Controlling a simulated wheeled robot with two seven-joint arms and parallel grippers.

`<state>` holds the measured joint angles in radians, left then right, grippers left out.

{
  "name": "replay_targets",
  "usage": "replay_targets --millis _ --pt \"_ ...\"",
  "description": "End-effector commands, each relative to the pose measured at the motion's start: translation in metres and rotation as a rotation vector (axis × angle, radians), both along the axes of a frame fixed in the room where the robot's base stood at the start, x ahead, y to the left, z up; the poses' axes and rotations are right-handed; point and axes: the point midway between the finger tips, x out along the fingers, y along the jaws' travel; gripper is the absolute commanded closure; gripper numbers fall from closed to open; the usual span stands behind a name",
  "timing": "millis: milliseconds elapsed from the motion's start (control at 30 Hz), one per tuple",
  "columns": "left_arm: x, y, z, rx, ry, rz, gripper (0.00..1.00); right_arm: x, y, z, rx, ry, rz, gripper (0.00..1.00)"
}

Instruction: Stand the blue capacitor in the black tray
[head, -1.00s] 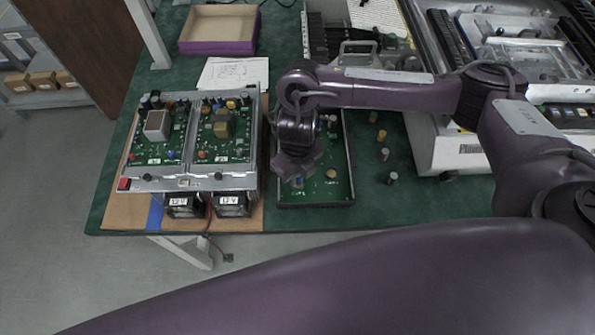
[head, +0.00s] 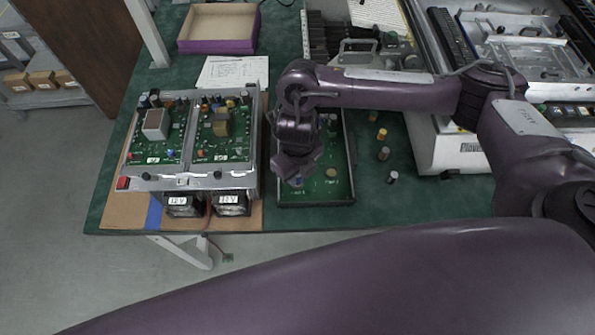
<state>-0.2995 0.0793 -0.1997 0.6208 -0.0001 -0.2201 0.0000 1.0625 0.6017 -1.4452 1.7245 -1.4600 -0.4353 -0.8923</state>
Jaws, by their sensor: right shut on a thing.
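The black tray (head: 318,203) with a green board-like floor lies near the front edge of the table. My right gripper (head: 297,180) points down over the front left part of the tray. It is shut on the blue capacitor (head: 298,182), of which only a small blue patch shows between the fingers. I cannot tell whether the capacitor touches the tray floor. My right arm hides the back left of the tray. My left gripper is not in view.
A small tan round part (head: 331,173) stands in the tray to the right of the gripper. Several loose capacitors (head: 383,153) stand on the green mat right of the tray. A power supply unit (head: 190,180) with open circuit boards is close on the left.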

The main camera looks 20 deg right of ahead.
Motion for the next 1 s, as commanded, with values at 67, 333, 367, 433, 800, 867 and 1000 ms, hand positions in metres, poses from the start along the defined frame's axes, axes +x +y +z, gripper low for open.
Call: replay_targets --millis 67,333,367,433,800,867,1000 --pt "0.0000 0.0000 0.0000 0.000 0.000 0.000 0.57 0.0000 0.0000 0.0000 0.000 0.000 0.000 1.00" --pt "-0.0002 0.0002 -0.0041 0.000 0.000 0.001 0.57 -0.0001 0.0000 -0.0044 0.000 0.000 0.000 1.00" --pt "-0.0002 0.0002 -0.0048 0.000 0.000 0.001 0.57 -0.0001 0.0000 -0.0052 0.000 0.000 0.000 1.00" --pt "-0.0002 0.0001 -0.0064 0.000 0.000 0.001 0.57 -0.0001 0.0000 -0.0069 0.000 0.000 0.000 1.00" --pt "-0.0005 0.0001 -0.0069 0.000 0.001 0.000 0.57 -0.0001 -0.0001 -0.0074 0.000 0.000 0.000 1.00" --pt "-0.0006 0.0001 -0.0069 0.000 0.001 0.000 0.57 -0.0001 -0.0001 -0.0074 0.000 0.000 0.000 1.00" --pt "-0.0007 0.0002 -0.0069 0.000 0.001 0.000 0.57 0.0000 0.0000 -0.0074 0.000 0.000 0.000 0.62"
